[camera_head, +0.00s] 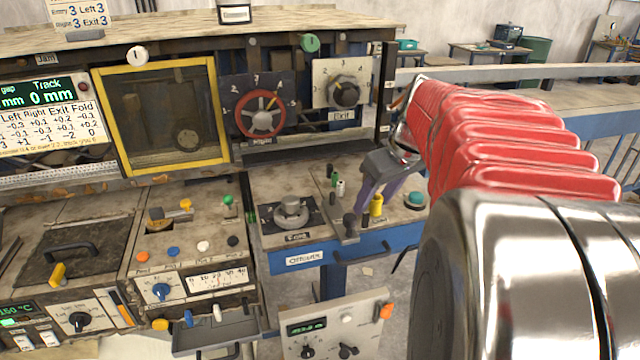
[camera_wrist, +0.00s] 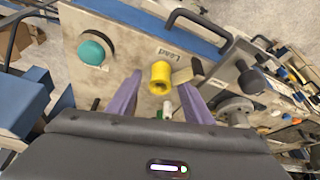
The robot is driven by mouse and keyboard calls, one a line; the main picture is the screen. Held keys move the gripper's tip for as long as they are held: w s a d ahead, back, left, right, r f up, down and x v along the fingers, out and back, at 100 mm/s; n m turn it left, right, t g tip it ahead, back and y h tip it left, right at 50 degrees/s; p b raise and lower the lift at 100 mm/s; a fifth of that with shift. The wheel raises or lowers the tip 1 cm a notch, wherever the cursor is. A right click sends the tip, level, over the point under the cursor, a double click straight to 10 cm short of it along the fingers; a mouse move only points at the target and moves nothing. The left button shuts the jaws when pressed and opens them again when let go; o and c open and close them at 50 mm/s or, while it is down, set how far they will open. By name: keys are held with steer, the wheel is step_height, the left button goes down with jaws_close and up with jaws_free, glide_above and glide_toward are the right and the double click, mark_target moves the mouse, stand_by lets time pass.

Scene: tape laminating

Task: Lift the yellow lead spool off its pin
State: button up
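The yellow lead spool (camera_head: 376,205) stands upright on the worn panel at the right of the machine. In the wrist view the spool (camera_wrist: 161,77) lies between the two purple fingertips, by a label that seems to read "LEAD", with its hollow end visible. My gripper (camera_head: 374,193) is over the spool in the head view. In the wrist view my gripper (camera_wrist: 161,84) is open, with a gap on each side of the spool. The pin is hidden, and I cannot tell how far down the fingers reach.
White (camera_head: 340,187) and green (camera_head: 334,180) pegs stand left of the spool. A teal button (camera_head: 415,199) is at its right. In the wrist view a dark-knobbed lever (camera_wrist: 246,76) and a black handle (camera_wrist: 200,22) are close by. A round grey knob (camera_head: 291,211) is further left.

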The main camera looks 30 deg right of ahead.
steer(key=c, duration=1.1)
steer(key=shift+r, duration=0.1)
